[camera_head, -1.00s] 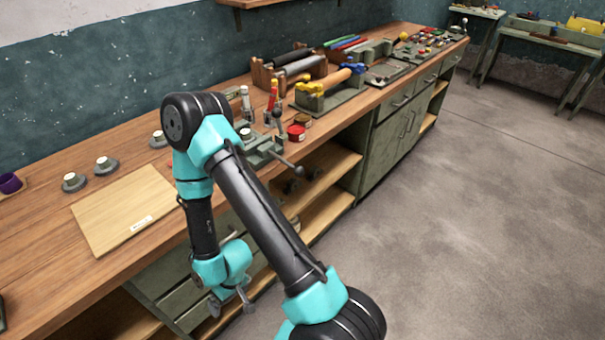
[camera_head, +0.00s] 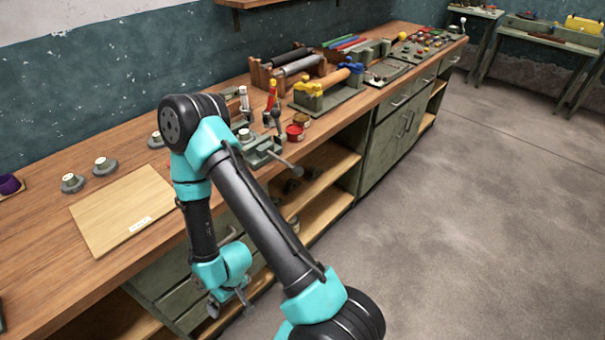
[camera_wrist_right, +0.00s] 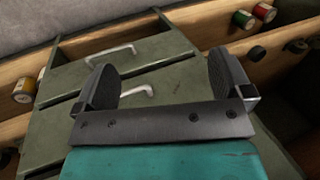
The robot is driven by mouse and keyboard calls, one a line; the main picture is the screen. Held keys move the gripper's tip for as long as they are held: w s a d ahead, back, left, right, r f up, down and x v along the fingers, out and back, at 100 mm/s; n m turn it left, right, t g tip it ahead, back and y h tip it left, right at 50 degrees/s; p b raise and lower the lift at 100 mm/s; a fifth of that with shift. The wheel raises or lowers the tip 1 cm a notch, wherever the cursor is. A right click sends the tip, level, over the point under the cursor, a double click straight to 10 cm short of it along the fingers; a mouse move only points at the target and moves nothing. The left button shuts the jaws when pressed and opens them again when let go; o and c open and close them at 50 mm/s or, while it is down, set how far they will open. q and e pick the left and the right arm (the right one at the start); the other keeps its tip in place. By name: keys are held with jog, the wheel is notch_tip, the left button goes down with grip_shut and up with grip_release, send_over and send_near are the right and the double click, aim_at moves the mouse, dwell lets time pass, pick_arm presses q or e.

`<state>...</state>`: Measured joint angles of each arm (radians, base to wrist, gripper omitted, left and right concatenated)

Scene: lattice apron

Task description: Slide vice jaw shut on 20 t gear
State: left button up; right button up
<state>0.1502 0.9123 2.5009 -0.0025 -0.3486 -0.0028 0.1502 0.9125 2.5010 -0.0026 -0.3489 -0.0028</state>
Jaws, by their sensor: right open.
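The grey-green vice (camera_head: 262,152) sits at the front edge of the workbench, its handle sticking out to the right; my right arm covers part of it. A gear with a pale top (camera_head: 244,134) shows at the vice; I cannot tell how close the jaw is to it. Similar gears stand on the bench at left, one (camera_head: 72,182) and another (camera_head: 105,165). My right gripper (camera_head: 230,304) hangs low in front of the bench drawers, below and apart from the vice. In the right wrist view it (camera_wrist_right: 163,85) is open and empty. My left gripper is not in view.
A wooden board (camera_head: 122,208) lies on the bench at left. Drawer handles (camera_wrist_right: 110,54) lie in front of the right gripper. The floor at right is clear.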

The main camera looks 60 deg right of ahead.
dwell(0.3)
